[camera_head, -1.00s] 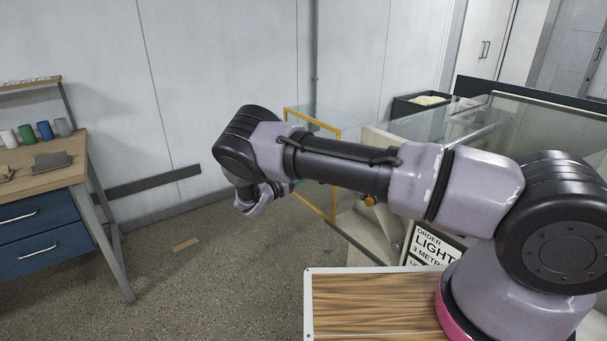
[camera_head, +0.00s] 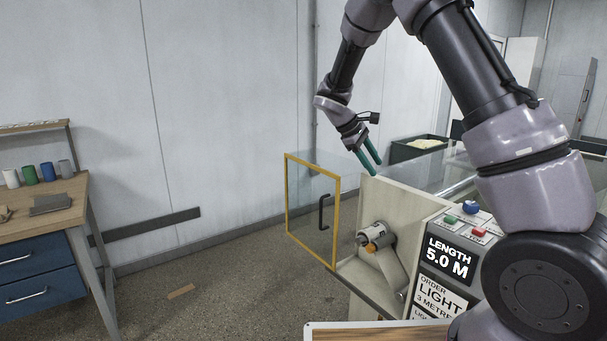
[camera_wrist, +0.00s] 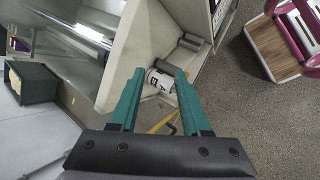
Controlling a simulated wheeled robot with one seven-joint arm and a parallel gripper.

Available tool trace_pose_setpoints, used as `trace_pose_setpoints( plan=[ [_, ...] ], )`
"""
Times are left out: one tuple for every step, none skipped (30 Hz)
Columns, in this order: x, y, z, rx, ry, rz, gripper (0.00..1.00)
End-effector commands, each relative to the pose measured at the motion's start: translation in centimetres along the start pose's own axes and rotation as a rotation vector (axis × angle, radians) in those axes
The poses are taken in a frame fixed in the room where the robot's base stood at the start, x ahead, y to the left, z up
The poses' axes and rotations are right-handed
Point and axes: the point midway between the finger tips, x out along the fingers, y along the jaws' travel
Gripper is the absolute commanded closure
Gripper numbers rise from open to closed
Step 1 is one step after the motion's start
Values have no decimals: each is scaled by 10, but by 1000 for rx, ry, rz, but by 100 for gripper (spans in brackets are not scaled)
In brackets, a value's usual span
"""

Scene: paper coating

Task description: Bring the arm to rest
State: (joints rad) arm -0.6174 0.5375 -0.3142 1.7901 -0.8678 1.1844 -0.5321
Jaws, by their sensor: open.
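My gripper (camera_head: 370,158) is raised in the head view, with its two green fingers pointing down and to the right, above the open end of the coating machine (camera_head: 400,195). In the wrist view my gripper (camera_wrist: 158,98) is open, the fingers apart with nothing between them. Beyond the fingertips, a white roll marked with a letter (camera_wrist: 160,80) sits in the machine's bay. In the head view the roll (camera_head: 376,236) is on its holder, well below my gripper.
A yellow-framed clear door (camera_head: 288,200) stands open left of the bay. The panel (camera_head: 447,258) reads LENGTH 5.0 M and has coloured buttons. A dark bin (camera_head: 420,148) is behind. A workbench (camera_head: 60,215) with several small cups stands left.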

Motion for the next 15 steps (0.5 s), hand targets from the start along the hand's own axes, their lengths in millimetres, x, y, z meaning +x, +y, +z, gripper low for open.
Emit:
trace_pose_setpoints(
  plan=[
    [-11,4,22,76,40,-48,53],
    [-17,4,33,120,63,-76,53],
    [-24,4,48,176,94,-112,53],
    [-30,4,59,221,115,-139,53],
    [-36,3,70,263,138,-166,53],
    [-43,2,84,320,167,-199,53],
    [-50,0,94,362,190,-224,53],
    [-55,-1,105,405,211,-248,53],
    [-63,-4,119,461,240,-280,53],
    [-69,-6,129,501,263,-302,53],
    [-75,-8,140,543,284,-324,53],
    [-83,-12,153,597,312,-353,53],
    [-88,-16,163,638,334,-373,53],
    [-94,-18,172,678,356,-393,53],
    [-102,-24,185,731,384,-419,53]
  ],
)
